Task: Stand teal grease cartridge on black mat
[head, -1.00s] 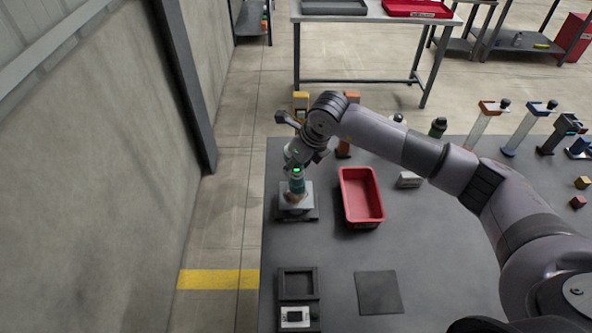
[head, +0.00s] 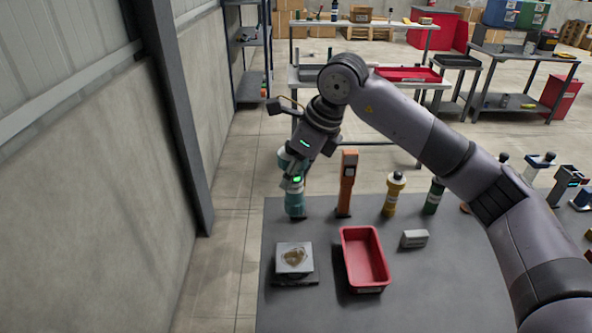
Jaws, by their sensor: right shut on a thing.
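The teal grease cartridge (head: 295,207) hangs roughly upright below my right gripper (head: 295,184), which is shut on it. Its upper part is partly covered by the gripper. It shows beyond the scale-like stand, near the table's far left corner; I cannot tell whether its base touches the table. My left gripper is not in view.
The scale-like stand (head: 306,274) has a tan patch on top. A red bin (head: 349,262) stands right of it. An orange post (head: 347,184), a yellow bottle (head: 393,194) and a dark green bottle (head: 433,197) line the far edge. A grey block (head: 414,239) lies right of the bin.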

